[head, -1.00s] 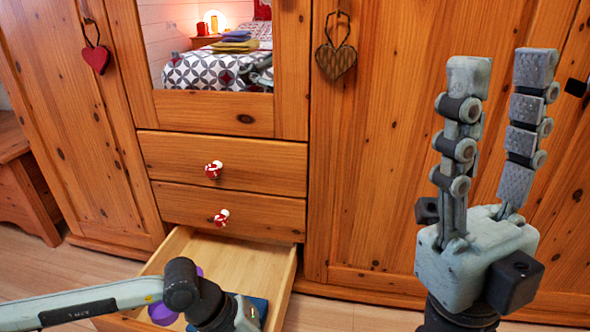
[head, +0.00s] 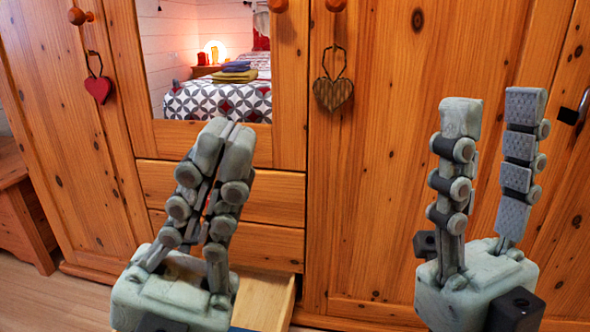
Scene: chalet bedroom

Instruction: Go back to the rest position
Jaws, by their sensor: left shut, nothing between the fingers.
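My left gripper (head: 222,132) points up in front of the wardrobe drawers, with its two fingers pressed together and nothing between them. My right gripper (head: 493,105) points up at the right, its two fingers apart and empty, in front of the wooden door. Both grippers stand clear of the wardrobe front as far as I can tell. The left gripper hides the drawer knobs and most of the open bottom drawer.
The wooden wardrobe (head: 375,200) fills the view, with a mirror (head: 225,70) reflecting a bed. The bottom drawer (head: 265,300) is pulled out, a bit of blue showing in it. A red heart (head: 98,90) and a brown heart (head: 333,93) hang on the doors. A wooden bench (head: 22,205) stands at left.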

